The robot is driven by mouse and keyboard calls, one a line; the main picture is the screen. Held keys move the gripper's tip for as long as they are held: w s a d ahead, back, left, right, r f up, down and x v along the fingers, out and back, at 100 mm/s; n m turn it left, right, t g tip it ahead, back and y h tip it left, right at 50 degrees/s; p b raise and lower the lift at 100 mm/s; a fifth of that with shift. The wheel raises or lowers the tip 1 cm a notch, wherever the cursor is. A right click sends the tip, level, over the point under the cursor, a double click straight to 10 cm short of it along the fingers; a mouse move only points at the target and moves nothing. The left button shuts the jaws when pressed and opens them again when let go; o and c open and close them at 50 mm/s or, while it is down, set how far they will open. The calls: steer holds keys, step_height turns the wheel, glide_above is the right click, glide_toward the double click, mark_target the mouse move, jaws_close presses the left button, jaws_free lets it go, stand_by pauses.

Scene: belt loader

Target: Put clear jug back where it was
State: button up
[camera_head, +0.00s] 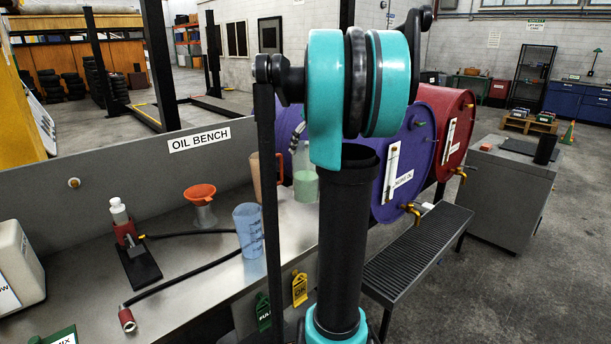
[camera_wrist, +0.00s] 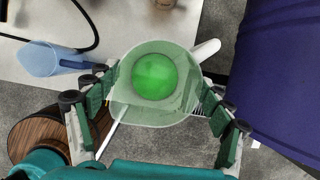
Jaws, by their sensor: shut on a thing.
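The clear jug (camera_wrist: 147,115) is between the two fingers of my gripper (camera_wrist: 157,88) in the wrist view, seen from above with green liquid inside. Its white handle or spout points to the upper right. My gripper is shut on the jug's sides. In the head view the jug (camera_head: 305,184) shows as a pale see-through vessel with green in it, left of my arm and in front of the purple drum. My arm hides the gripper there. In the wrist view the bench edge lies behind the jug and grey floor shows around it; its exact height is unclear.
A blue jug (camera_head: 249,231), an orange funnel (camera_head: 200,193), a small red-and-black pump stand (camera_head: 126,236) and a black hose lie on the oil bench (camera_head: 190,290). Purple (camera_head: 402,160) and red drums stand right, above a grated tray (camera_head: 420,250). A brown round thing (camera_wrist: 38,135) sits close left.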

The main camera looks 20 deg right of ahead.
step_height(320, 180, down, 10)
stand_by(0.6)
steer(key=shift+f, duration=0.1)
steer(key=o, duration=1.9)
steer(key=shift+c, duration=0.2)
steer(key=v, duration=1.2)
